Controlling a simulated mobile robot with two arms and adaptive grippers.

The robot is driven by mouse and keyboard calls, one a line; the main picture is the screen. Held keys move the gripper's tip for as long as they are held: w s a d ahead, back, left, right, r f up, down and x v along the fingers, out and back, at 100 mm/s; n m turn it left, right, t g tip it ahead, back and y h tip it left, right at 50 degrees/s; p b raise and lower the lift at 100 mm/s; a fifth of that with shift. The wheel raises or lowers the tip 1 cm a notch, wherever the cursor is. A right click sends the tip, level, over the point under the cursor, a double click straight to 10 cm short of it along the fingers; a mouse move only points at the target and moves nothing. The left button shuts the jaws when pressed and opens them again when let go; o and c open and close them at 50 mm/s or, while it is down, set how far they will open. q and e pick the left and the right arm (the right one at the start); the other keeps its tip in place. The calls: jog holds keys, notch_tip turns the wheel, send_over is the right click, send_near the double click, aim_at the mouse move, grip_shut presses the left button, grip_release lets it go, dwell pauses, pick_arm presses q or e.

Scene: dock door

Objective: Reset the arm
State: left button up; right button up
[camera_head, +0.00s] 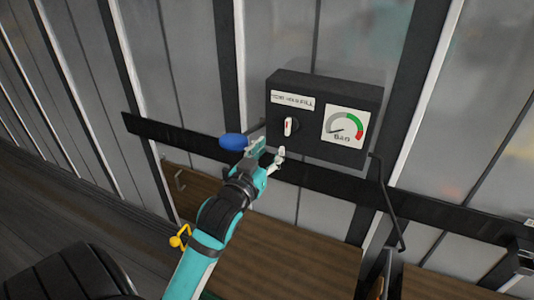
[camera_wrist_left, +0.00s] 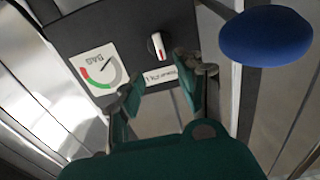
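My left gripper (camera_head: 270,155) reaches up from the bottom of the head view, just below and left of a dark control box (camera_head: 318,88) on the wall. In the left wrist view the fingers of my left gripper (camera_wrist_left: 158,82) are spread apart with nothing between them. The box's rotary knob (camera_head: 291,126) is white with a red mark. In the left wrist view the knob (camera_wrist_left: 157,45) lies just beyond the fingertips, apart from them. My right gripper is not in view.
A blue rounded handle (camera_head: 233,142) is close beside the left gripper; it looms large in the left wrist view (camera_wrist_left: 265,35). The box has a gauge (camera_head: 344,127) and a label (camera_head: 292,100). A black rail (camera_head: 165,134) crosses the wall. A yellow part (camera_head: 180,237) is lower left.

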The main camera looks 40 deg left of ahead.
pick_arm(q)
jog(key=shift+s+d, duration=0.1)
jog(key=shift+s, duration=0.35)
